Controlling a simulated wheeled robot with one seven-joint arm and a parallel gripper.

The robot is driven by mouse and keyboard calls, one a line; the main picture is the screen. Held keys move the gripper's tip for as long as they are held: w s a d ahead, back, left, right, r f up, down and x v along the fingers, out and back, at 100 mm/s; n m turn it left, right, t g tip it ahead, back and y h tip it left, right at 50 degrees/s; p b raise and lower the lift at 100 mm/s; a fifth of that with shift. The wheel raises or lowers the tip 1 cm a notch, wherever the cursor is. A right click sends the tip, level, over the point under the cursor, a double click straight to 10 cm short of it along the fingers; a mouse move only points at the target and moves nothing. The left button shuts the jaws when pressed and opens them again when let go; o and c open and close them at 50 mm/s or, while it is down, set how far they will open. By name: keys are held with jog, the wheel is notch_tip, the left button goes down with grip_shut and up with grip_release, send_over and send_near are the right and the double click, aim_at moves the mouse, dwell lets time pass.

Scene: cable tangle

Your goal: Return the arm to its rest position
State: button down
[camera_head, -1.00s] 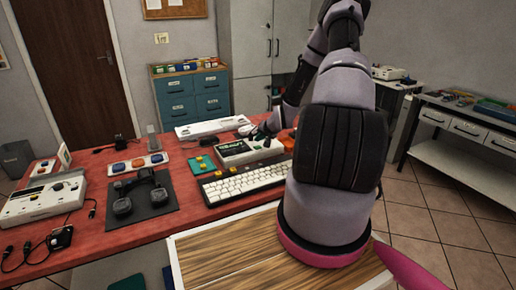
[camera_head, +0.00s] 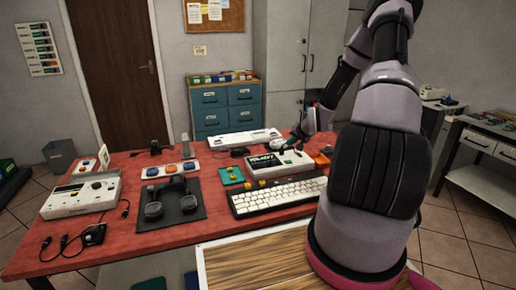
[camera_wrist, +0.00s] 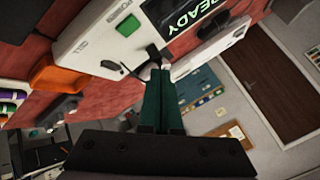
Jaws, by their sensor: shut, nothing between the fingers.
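My arm rises at the right of the head view and bends down over the far part of the red table (camera_head: 135,226). My gripper (camera_wrist: 160,72) shows in the wrist view with its dark green fingers together and nothing between them. Its tips are close to a white device (camera_wrist: 105,30) with a dark screen reading READY. In the head view the same device (camera_head: 262,170) stands behind the keyboard, and my gripper is small and dark beside its right end. I cannot tell whether the fingers touch it.
An orange object (camera_head: 321,160) lies near my gripper. Blue drawers (camera_head: 225,107) and a grey cabinet (camera_head: 285,60) stand behind.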

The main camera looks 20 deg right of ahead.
jog(key=s+a+r+n+g+h, duration=0.1)
jog(key=s+a+r, duration=0.25)
jog(key=r, duration=0.55)
jog(key=s+a+r+n, duration=0.1)
jog(key=s+a+r, duration=0.3)
jog(key=r, duration=0.6)
jog(key=s+a+r+n+g+h, duration=0.1)
jog(key=s+a+r, duration=0.1)
jog(key=s+r, duration=0.55)
jog(key=s+a+r+y, duration=0.1)
jog(key=s+a+r, duration=0.2)
jog(key=s, duration=0.4)
jog(key=s+a+r+y, duration=0.1)
jog(key=s+a+r, duration=0.2)
jog(key=s+r, duration=0.2)
jog(key=s+a+r+y, duration=0.1)
jog(key=s+r, duration=0.3)
jog(key=s, duration=0.4)
jog(key=shift+s+a+r, duration=0.3)
jog(key=shift+s+a, duration=0.05)
jog(key=shift+a, duration=0.55)
